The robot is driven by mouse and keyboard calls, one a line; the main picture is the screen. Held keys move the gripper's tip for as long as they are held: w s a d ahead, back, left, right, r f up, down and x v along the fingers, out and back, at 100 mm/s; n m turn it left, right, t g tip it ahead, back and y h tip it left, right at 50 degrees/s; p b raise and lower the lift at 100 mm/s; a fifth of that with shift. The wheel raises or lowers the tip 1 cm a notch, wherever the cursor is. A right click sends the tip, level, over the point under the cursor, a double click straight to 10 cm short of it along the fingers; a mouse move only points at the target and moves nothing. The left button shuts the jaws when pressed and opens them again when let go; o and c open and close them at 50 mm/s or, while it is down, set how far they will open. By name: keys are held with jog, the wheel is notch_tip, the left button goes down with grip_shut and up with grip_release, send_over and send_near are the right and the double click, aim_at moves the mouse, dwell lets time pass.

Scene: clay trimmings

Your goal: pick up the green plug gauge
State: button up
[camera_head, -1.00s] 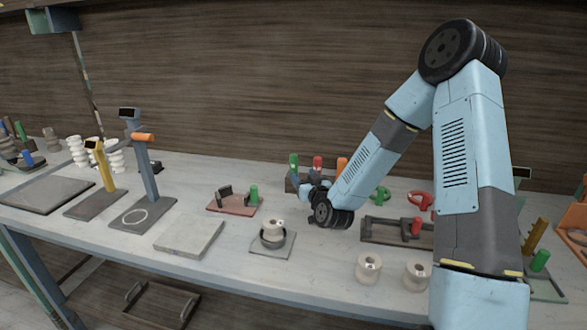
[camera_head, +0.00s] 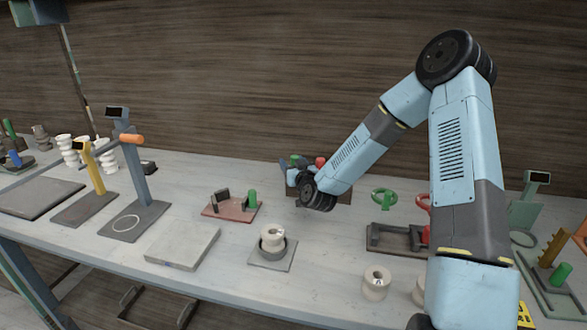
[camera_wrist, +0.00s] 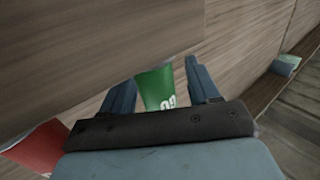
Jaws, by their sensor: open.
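The green plug gauge (camera_wrist: 156,88) shows in the wrist view with white "GO" lettering, between the two blue fingers of my gripper (camera_wrist: 162,82). The fingers are open on either side of it; I cannot tell whether either touches it. In the head view only a small part of the green gauge (camera_head: 295,158) shows above my gripper (camera_head: 289,171), at the holder near the back wall. My wrist hides most of it. A red gauge (camera_head: 320,162) stands just to its right and also shows at the lower left of the wrist view (camera_wrist: 38,146).
A green ring-shaped piece (camera_head: 384,197) stands on the bench right of my wrist. A red plate with a green knob (camera_head: 252,198) and a cup holding a pale spool (camera_head: 272,237) lie in front.

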jog(key=shift+w, duration=0.1)
jog(key=shift+c, duration=0.2)
jog(key=c, duration=1)
jog(key=shift+c, duration=0.4)
jog(key=shift+r, duration=0.15)
